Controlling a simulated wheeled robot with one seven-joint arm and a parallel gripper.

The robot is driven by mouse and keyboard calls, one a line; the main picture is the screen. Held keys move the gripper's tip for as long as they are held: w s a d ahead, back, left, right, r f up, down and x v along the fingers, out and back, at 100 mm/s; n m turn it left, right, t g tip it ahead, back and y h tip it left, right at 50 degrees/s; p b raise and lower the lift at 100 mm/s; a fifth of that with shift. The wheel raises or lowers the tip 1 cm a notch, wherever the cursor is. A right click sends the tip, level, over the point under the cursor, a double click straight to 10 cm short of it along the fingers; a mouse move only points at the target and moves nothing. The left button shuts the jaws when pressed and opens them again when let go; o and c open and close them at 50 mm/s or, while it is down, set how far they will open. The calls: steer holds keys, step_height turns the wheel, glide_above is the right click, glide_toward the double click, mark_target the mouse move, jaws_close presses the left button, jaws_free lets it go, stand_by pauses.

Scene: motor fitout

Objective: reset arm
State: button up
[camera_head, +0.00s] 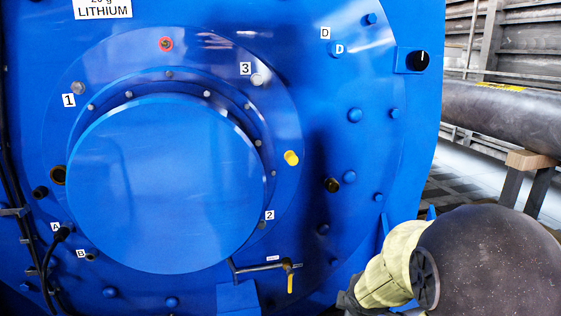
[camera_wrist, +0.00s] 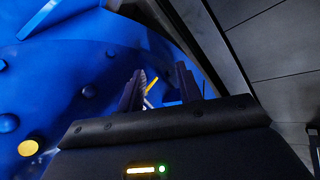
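My gripper (camera_wrist: 161,85) shows in the wrist view with its two dark fingers apart and nothing seen between them. A thin yellow piece shows beyond the fingers; I cannot tell its distance. In the head view my arm, with a dark rounded link and a pale yellow-green section, fills the lower right corner. It is in front of the lower right of the blue motor (camera_head: 165,185). The fingertips cannot be made out in the head view.
The motor face carries bolts, a red-ringed fitting (camera_head: 166,44), a yellow plug (camera_head: 291,158), a black knob (camera_head: 418,60) and a valve with a yellow handle (camera_head: 290,283). A black cable (camera_head: 50,258) hangs at left. A dark pipe (camera_head: 505,112) rests on a support (camera_head: 531,160) at right.

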steer(key=s+a+r+m+g+p, duration=0.2)
steer(key=s+m+g+p, duration=0.15)
steer(key=s+m, duration=1.15)
step_height(320, 180, up, 37)
steer(key=p, duration=3.6)
steer(key=shift+w+d+y+p, duration=0.15)
steer(key=shift+w+y+p, duration=0.15)
steer(key=shift+p, duration=0.1)
steer(key=shift+g, duration=0.25)
steer(key=shift+d, duration=0.1)
